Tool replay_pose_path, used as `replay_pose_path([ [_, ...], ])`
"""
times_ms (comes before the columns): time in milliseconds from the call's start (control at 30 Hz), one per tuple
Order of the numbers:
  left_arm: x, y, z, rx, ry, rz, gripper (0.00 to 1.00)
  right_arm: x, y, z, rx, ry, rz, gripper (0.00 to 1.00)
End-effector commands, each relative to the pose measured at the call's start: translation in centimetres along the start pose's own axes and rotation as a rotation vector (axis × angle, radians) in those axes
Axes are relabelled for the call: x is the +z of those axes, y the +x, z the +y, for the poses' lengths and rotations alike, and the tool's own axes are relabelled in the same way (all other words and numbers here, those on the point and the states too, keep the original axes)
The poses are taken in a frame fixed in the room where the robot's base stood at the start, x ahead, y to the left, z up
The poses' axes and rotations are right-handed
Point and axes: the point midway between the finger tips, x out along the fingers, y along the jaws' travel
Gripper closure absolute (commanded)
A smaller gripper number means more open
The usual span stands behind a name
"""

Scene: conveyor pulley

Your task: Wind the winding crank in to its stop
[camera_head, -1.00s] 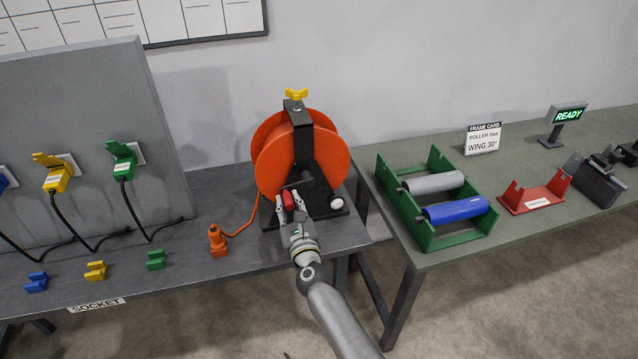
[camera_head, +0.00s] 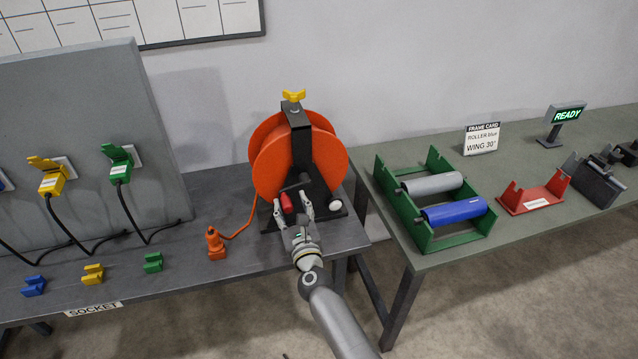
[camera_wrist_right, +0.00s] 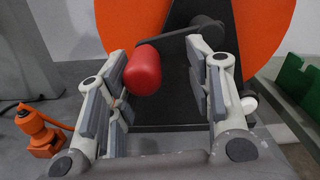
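The orange reel (camera_head: 280,160) stands on its black frame on the left table. The winding crank's dark arm (camera_wrist_right: 188,36) runs from the hub on the right down to the left, to a red handle (camera_head: 287,202). My right gripper (camera_head: 292,200) is open in front of the reel. In the wrist view the red handle (camera_wrist_right: 142,70) lies between the two spread fingers, by the left finger; whether it touches that finger I cannot tell. The right finger is clear of it. My left gripper is not in view.
An orange plug (camera_head: 216,243) with its cord stands left of the reel. A yellow knob (camera_head: 293,96) tops the frame, and a white knob (camera_head: 335,202) sits at its right. A green roller frame (camera_head: 432,245) stands on the right table. Table space in front of the reel is narrow.

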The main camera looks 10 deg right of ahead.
Motion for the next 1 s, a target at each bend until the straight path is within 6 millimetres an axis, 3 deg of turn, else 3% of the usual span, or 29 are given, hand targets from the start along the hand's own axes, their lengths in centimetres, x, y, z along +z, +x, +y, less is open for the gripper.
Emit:
replay_pose_path([
  [33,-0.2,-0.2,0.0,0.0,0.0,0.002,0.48,-0.1,-1.1,1.6,0.014,0.025,0.011,0.53],
  [600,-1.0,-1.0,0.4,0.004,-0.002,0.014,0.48,-0.1,-5.6,1.6,0.014,0.025,0.012,0.53],
  [1000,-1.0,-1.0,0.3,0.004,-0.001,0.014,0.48,-0.1,-6.2,1.4,0.011,0.025,0.01,0.53],
])
